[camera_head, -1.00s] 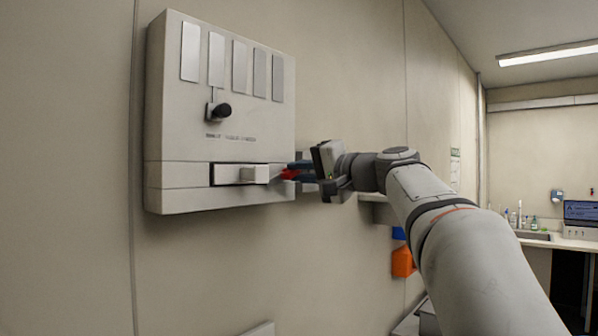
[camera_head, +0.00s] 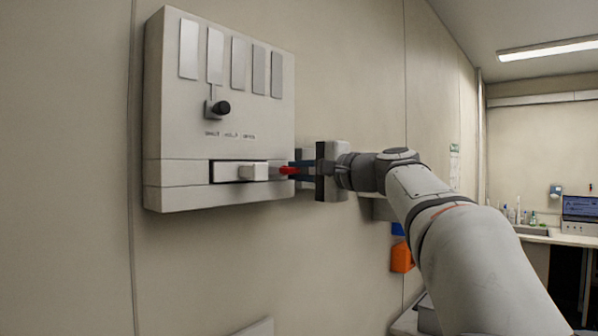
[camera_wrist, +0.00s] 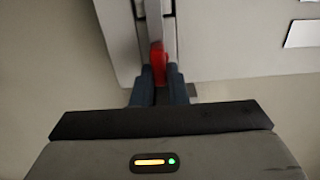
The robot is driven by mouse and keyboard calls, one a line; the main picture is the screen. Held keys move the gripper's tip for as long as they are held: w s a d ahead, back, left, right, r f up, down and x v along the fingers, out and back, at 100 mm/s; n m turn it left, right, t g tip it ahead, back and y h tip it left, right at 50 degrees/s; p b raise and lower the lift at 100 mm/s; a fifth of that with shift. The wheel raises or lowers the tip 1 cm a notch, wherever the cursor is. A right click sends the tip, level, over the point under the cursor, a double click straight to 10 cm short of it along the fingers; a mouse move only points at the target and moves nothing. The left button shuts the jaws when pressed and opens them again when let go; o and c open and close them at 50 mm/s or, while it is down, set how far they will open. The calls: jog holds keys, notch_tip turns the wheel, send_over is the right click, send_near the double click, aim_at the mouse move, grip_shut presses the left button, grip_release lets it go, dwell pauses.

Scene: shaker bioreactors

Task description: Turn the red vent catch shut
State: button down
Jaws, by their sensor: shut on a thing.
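The red vent catch (camera_head: 287,170) is at the lower right edge of the wall-mounted white box (camera_head: 220,152). In the head view it shows as a small red piece pointing level out of my gripper (camera_head: 296,170). In the wrist view the red catch (camera_wrist: 158,62) stands between the two dark blue fingers of my gripper (camera_wrist: 160,80), which are shut on it. The fingers hide part of the catch, and its pivot is hard to make out.
A black knob (camera_head: 221,108) on a small lever sits below several grey strips on the box front. A white block (camera_head: 254,172) projects from a dark slot near the catch. An orange container (camera_head: 402,257) is below my arm. The wall left of the box is clear.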

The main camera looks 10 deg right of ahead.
jog(key=shift+f, duration=0.15)
jog(key=c, duration=1.4)
grip_release()
jog(key=shift+c, duration=0.2)
jog(key=b+v, duration=0.2)
jog(key=v, duration=0.6)
